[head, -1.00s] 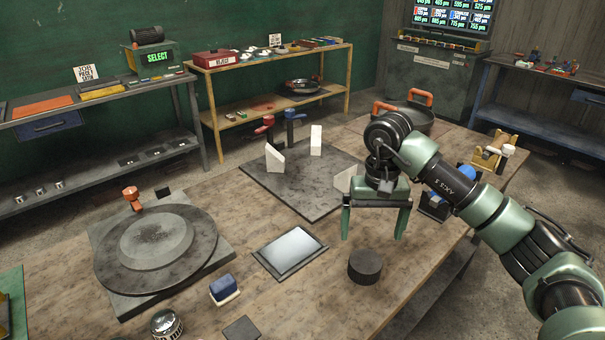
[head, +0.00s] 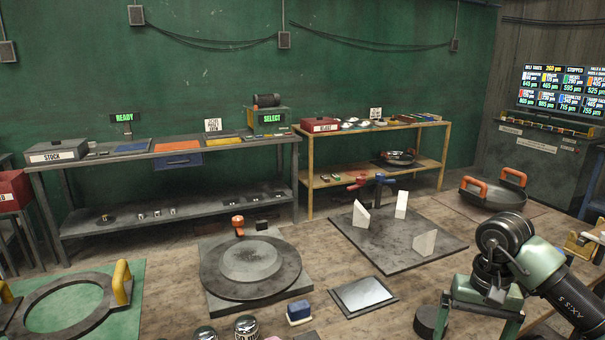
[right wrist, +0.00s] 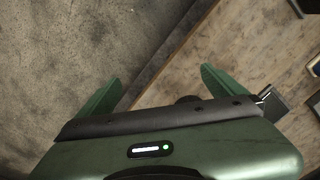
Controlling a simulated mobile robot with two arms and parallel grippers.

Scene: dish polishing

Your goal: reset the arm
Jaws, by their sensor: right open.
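My right gripper (head: 480,325) is at the lower right of the head view, over the front right part of the wooden workbench. Its green fingers point down, spread apart, with nothing seen between them. The right wrist view also shows the open right gripper (right wrist: 160,92), with bare floor and the bench edge beyond the fingers. A dark cylinder (head: 430,321) stands just left of it in the head view, partly hidden by the gripper. My left gripper is not in view.
A grey plate with white blocks (head: 372,250), a dark pan with orange handles (head: 493,198), a round turntable (head: 222,280), a flat framed panel (head: 362,297) and a blue block (head: 298,312) sit on the bench. A green mat (head: 75,312) lies at left.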

